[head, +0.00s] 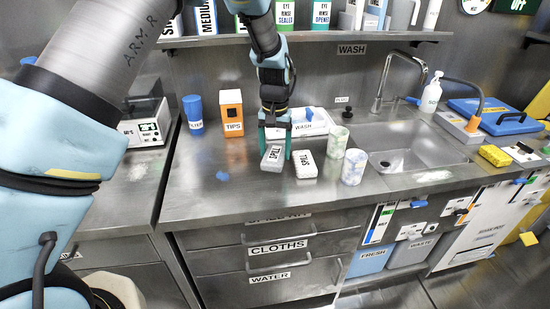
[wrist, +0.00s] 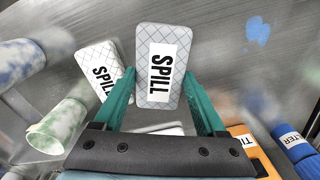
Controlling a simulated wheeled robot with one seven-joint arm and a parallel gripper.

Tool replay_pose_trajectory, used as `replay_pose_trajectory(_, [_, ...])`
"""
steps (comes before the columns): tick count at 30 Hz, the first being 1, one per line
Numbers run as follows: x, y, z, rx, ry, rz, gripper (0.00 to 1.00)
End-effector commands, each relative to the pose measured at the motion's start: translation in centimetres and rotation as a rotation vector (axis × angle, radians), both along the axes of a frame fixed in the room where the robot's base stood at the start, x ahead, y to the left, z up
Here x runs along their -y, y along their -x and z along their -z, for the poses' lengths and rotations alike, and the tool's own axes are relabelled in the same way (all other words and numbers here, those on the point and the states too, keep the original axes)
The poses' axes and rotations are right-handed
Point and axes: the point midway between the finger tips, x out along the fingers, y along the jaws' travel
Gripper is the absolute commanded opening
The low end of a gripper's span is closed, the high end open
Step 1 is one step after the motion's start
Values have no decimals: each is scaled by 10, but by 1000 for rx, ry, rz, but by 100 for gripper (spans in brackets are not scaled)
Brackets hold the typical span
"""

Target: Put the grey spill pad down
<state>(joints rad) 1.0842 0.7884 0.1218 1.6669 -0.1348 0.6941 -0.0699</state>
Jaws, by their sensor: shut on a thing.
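The grey spill pad (head: 272,165) is between the teal fingers of my gripper (head: 275,146), low over the steel counter (head: 225,192). I cannot tell whether it touches the counter. In the wrist view the grey pad (wrist: 145,85) has a SPILL label facing the camera, and my gripper (wrist: 165,98) has one finger on each side of it. A second, whiter spill pad (head: 306,171) lies on the counter just to the right. It also shows in the wrist view (wrist: 97,56), left of the held pad and close to one finger.
Two marbled cups (head: 353,167) stand right of the pads, before the sink (head: 415,155). A white WASH tray (head: 300,124) is behind. An orange TIPS box (head: 232,113) and a blue FILTER cylinder (head: 193,114) stand at the left. The counter's front left is clear apart from a blue spot.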

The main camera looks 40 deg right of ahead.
Motion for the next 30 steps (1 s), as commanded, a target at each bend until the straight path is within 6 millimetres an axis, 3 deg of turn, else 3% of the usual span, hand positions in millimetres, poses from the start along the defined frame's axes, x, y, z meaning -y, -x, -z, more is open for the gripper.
replay_pose_trajectory(9, [0, 0, 35, -1, -1, 0, 13])
replay_pose_trajectory(19, [0, 0, 39, 0, 0, 0, 13])
replay_pose_trajectory(20, [0, 0, 39, 0, 0, 0, 75])
replay_pose_trajectory(27, [0, 0, 38, 0, 0, 0, 100])
replay_pose_trajectory(30, [0, 0, 38, 0, 0, 0, 100])
